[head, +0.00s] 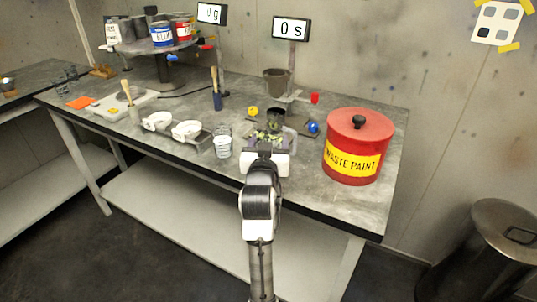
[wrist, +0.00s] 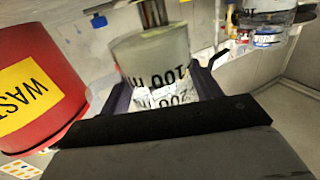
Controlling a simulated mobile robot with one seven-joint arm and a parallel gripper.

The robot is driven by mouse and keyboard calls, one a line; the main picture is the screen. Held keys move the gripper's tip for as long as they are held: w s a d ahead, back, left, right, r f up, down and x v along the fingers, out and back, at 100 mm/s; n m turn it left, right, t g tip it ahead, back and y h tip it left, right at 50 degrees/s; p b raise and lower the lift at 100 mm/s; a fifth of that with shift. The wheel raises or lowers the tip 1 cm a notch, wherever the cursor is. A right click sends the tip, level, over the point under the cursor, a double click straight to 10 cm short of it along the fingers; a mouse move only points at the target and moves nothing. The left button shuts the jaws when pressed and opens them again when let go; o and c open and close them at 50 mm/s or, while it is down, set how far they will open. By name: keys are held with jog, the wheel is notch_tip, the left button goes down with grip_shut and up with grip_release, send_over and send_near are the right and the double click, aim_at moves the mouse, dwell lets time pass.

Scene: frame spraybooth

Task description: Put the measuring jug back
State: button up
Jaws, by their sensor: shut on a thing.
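The measuring jug (wrist: 150,52) is a pale, translucent vessel with dark 100 and 200 ml marks. In the wrist view it sits between the two dark fingers of my gripper (wrist: 163,88), which is shut on it. In the head view my gripper (head: 266,148) is over the front middle of the bench (head: 225,172), left of the red waste paint bin (head: 358,147). There the jug is mostly hidden by my gripper and wrist, and I cannot tell whether its base touches the bench.
A grey funnel-like cup (head: 277,82) on a stand and a timer display (head: 291,28) are behind. A carousel of paint tins (head: 165,46) stands at back left.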

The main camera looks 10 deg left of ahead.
jog(key=shift+f, duration=1.95)
jog(key=shift+f, duration=0.1)
jog(key=o, duration=1.1)
jog(key=shift+f, duration=0.1)
jog(key=shift+s+r, duration=0.1)
jog(key=shift+r, duration=0.1)
jog(key=shift+s+d, duration=0.2)
jog(key=shift+s, duration=5.7)
